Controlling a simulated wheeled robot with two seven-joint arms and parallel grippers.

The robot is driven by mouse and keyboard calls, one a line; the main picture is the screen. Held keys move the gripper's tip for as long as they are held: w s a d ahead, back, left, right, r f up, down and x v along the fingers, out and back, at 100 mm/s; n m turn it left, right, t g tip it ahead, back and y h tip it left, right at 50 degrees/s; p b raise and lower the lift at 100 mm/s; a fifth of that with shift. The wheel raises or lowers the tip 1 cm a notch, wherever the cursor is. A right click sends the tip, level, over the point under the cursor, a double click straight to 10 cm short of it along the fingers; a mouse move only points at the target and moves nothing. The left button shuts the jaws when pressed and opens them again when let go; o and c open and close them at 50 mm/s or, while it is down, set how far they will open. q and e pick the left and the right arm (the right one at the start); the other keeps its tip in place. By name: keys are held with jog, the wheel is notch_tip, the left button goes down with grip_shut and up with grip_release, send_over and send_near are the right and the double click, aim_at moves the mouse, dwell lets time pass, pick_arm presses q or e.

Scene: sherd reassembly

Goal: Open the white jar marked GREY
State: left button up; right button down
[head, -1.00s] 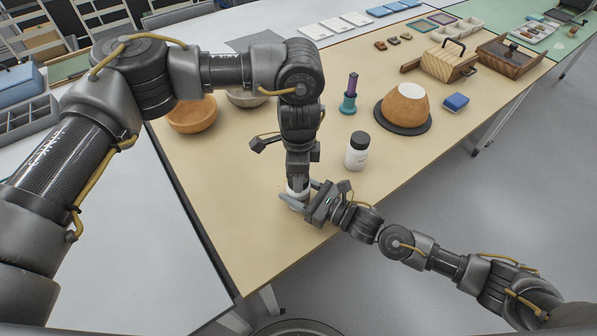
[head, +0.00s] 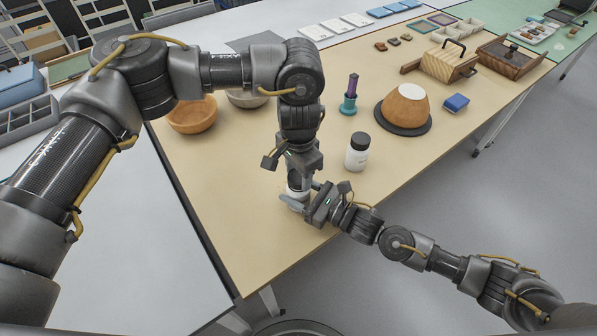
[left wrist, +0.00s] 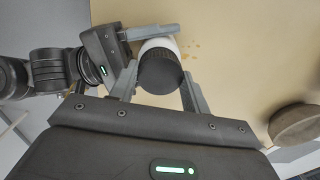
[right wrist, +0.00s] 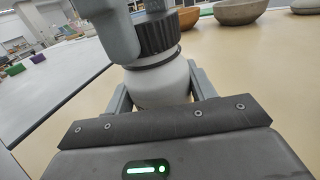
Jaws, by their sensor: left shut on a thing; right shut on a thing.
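A white jar (right wrist: 158,85) with a ribbed black lid (right wrist: 158,36) stands upright near the table's front edge. No marking on it is readable here. My left gripper (head: 299,180) points down from above and is shut on the black lid, which also shows in the left wrist view (left wrist: 160,73). My right gripper (head: 300,203) comes in low from the right and is shut around the white body. The lid sits on the jar's neck; I cannot tell how loose it is. In the head view the grippers hide most of the jar.
A second white jar (head: 357,156) with a black lid stands just right of the grippers. The table's front left is clear.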

aim_at(298, 176)
pick_arm(q)
jog(key=shift+r, duration=0.15)
jog(key=shift+r, duration=0.95)
jog(key=shift+r, duration=2)
pick_arm(e)
jog(key=shift+c, duration=2.2)
grip_release()
